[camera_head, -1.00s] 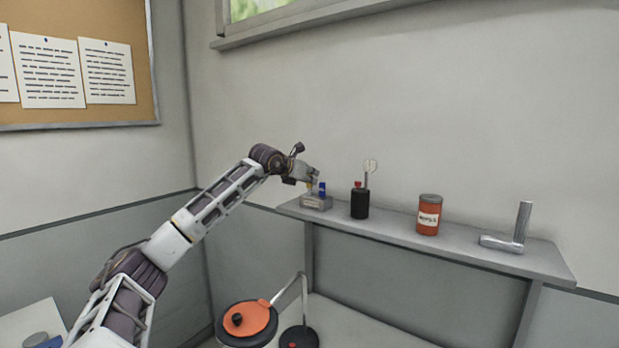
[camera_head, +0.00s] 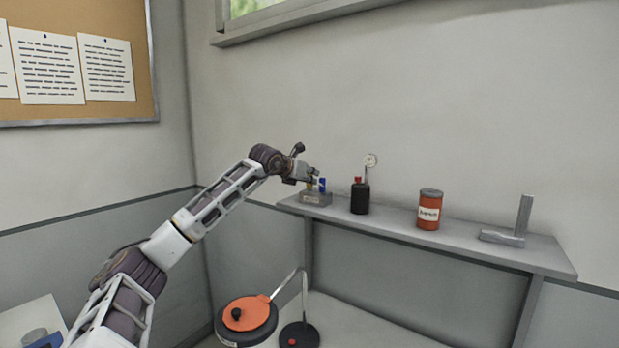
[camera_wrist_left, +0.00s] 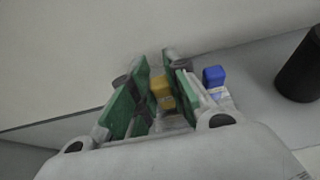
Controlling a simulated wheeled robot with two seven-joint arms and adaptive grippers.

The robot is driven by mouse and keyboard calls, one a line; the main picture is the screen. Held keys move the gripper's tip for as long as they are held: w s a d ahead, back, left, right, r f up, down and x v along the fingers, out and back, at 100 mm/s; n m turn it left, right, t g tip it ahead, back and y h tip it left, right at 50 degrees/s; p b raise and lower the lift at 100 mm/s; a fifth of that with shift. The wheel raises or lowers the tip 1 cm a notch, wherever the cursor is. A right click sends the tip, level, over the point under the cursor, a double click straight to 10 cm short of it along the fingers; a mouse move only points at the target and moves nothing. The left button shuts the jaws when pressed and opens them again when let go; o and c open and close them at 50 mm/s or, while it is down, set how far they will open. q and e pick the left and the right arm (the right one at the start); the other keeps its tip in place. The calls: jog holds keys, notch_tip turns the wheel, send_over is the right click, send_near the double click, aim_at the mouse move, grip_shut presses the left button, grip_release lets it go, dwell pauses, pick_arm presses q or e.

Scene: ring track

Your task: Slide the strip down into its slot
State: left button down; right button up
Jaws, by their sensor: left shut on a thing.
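The yellow strip (camera_wrist_left: 162,90) is between the green-padded fingers of my left gripper (camera_wrist_left: 160,98), which is shut on it. In the head view the left gripper (camera_head: 314,181) is at the grey slotted block (camera_head: 317,199) on the shelf's left end, with the yellow strip (camera_head: 309,186) just below the fingers. A blue strip (camera_head: 322,185) stands upright in the block, right of the gripper; it also shows in the left wrist view (camera_wrist_left: 214,76). The yellow strip's lower end and its slot are too small and hidden to judge. My right gripper is out of view.
On the shelf (camera_head: 390,228), right of the block, stand a black bottle with a red top (camera_head: 360,197), a gauge (camera_head: 370,161), an orange labelled can (camera_head: 429,211) and an L-shaped grey piece (camera_head: 515,232). An orange-topped round object (camera_head: 252,314) is below. The wall is close behind.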

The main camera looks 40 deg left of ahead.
pick_arm(q)
jog(key=shift+f, duration=0.3)
jog(key=c, duration=1.3)
grip_release()
jog(key=shift+s, duration=0.15)
jog(key=v, duration=1.1)
jog(key=shift+s+r, duration=0.2)
jog(key=shift+s, duration=0.05)
dwell(1.1)
